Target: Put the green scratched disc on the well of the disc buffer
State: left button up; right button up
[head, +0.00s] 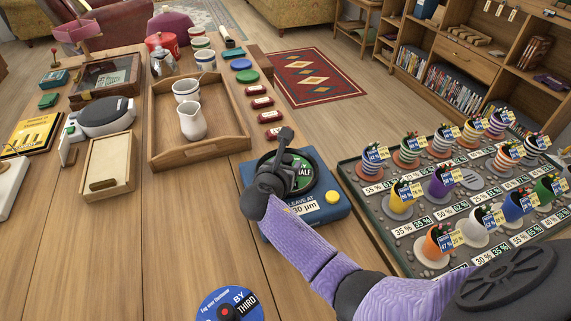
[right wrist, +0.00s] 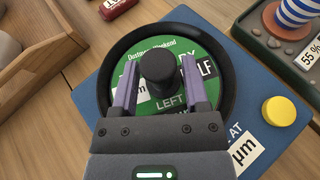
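The green disc (head: 303,179) lies face up inside the black round well (head: 318,188) of the blue disc buffer (head: 325,212). In the right wrist view the disc (right wrist: 196,62) is ringed by the well's dark rim (right wrist: 226,108), and a black knob (right wrist: 158,72) stands over its middle. My right gripper (head: 281,165) is low over the disc. Its fingers (right wrist: 159,75) stand on either side of the knob, with what look like narrow gaps. Fine scratches on the disc cannot be made out. My left gripper is in neither view.
The buffer has a yellow button (head: 332,197) at its right. A blue disc (head: 231,306) lies at the table's front. A wooden tray (head: 208,149) with a cup and jug is at the left. A grey board (head: 392,229) of potted markers flanks the right.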

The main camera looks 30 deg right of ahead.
jog(key=shift+o, duration=0.8)
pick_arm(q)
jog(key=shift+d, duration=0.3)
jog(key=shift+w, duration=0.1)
pick_arm(e)
jog(key=p+v, duration=0.5)
jog(key=v, duration=0.6)
jog(key=shift+r, duration=0.25)
jog(key=shift+s+a+r+p, duration=0.1)
jog(key=shift+s+a+p, duration=0.1)
jog(key=shift+a+p, duration=0.1)
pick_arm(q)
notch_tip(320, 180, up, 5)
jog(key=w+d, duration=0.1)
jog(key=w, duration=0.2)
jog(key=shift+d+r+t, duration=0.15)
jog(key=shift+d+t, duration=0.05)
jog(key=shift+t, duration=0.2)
pick_arm(e)
jog(key=shift+s, duration=0.1)
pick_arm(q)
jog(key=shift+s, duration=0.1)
pick_arm(e)
jog(key=shift+c, duration=0.2)
